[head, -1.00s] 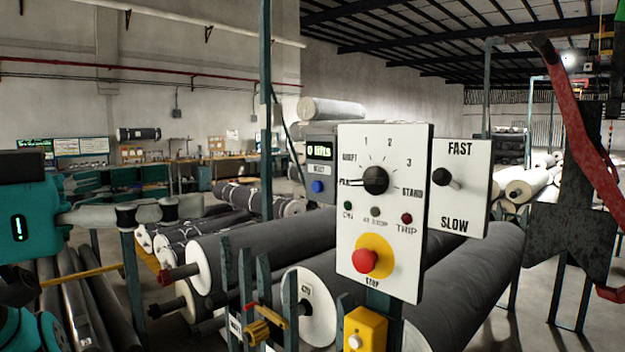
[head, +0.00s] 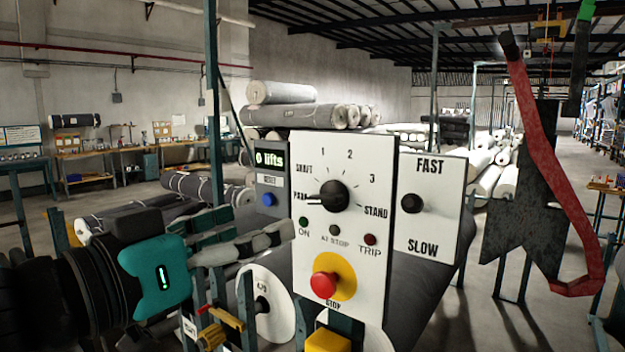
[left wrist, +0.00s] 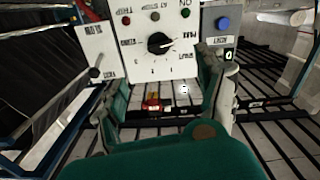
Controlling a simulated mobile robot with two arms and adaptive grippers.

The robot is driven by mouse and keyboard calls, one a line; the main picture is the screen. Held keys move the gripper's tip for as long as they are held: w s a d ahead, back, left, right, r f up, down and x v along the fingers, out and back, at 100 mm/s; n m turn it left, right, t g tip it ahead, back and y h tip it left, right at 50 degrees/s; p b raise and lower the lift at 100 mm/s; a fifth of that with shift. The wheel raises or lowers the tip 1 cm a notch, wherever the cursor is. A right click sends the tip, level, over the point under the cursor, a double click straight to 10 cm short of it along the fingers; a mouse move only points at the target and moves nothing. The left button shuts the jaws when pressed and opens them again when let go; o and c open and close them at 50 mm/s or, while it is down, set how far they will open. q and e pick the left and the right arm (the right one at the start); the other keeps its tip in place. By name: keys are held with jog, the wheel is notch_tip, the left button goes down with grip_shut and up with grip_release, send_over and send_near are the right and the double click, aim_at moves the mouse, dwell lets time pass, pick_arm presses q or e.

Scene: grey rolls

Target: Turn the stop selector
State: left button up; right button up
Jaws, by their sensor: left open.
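The stop selector (head: 333,196) is a round black knob on a white panel (head: 310,245), with marks PARK, SHAFT, 1, 2, 3 and STAND around it. Its pointer is turned left, toward PARK. In the left wrist view the selector (left wrist: 160,43) shows upside down, ahead of the fingers. My left gripper (head: 278,237) reaches in from the left, its tips beside the panel's left edge and lower than the knob. In the left wrist view the gripper (left wrist: 160,85) is open with nothing between its fingers. My right gripper is not in view.
A red stop button (head: 323,285) on a yellow disc sits below the selector. A FAST/SLOW switch panel (head: 430,230) is to the right. A counter box (head: 270,185) reading "0 lifts" with a blue button is to the left. A red bent bar (head: 545,160) hangs at the right.

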aim_at(320, 200)
pick_arm(q)
jog(key=p+x, duration=0.3)
jog(key=x, duration=0.8)
jog(key=shift+w+d, duration=0.2)
jog(key=shift+w, duration=0.1)
jog(key=shift+w+d+p, duration=0.35)
jog(key=shift+w+p, duration=0.05)
jog(key=shift+w, duration=0.15)
jog(key=shift+w+d, duration=0.1)
jog(key=shift+w, duration=0.05)
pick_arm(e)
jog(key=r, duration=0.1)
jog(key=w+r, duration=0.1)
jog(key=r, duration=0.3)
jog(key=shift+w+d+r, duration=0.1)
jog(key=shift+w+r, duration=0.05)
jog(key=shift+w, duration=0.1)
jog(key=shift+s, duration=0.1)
pick_arm(q)
jog(key=c, duration=1.2)
jog(key=shift+o, duration=0.2)
